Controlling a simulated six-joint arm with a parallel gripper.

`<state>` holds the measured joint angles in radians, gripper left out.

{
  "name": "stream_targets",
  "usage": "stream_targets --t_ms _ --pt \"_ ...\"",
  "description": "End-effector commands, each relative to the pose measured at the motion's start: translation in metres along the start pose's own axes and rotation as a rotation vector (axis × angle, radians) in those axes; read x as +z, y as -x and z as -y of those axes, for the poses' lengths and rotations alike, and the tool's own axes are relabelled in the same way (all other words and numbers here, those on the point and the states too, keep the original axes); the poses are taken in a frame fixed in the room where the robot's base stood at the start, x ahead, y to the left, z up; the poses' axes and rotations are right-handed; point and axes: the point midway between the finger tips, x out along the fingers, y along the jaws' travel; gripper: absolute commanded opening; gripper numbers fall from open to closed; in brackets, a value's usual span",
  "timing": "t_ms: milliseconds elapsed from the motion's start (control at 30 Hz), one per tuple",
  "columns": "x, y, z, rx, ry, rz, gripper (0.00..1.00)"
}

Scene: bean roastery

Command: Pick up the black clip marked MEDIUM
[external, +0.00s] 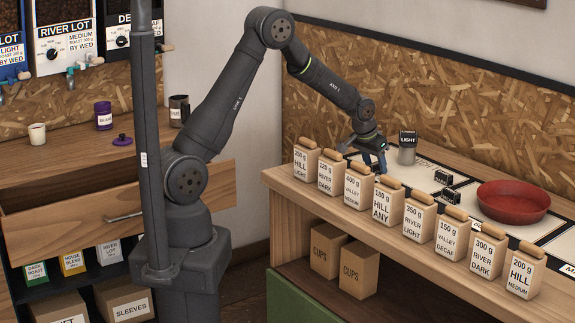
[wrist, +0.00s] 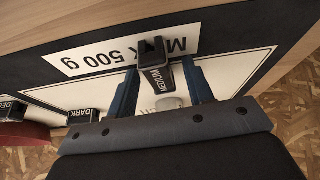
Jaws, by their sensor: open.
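The black clip marked MEDIUM (wrist: 158,75) lies on the white panel in the wrist view, its label facing up. My gripper (wrist: 159,70) is open above it, with one blue finger on each side of the clip. I cannot tell whether either finger touches it. In the external view my gripper (external: 374,160) is low over the counter behind the row of bags, and the MEDIUM clip cannot be made out there. A black clip marked DARK (wrist: 83,115) lies to the left in the wrist view, with another partly seen clip (wrist: 12,108) beyond it.
Several labelled bags (external: 388,205) line the counter's front edge. A red bowl (external: 513,200) stands to the right. A chipboard wall (external: 450,105) is behind.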

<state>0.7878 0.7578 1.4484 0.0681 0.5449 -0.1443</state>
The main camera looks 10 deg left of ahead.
Motion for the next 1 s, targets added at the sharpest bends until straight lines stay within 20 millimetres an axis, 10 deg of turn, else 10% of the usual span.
stream_targets --t_ms 167,400,1000 --pt "0.000 0.000 0.000 0.000 0.000 0.000 0.43" --pt "0.000 0.001 0.000 0.000 0.000 0.000 0.00" --pt "-0.015 0.035 0.000 0.000 0.001 -0.004 0.00"
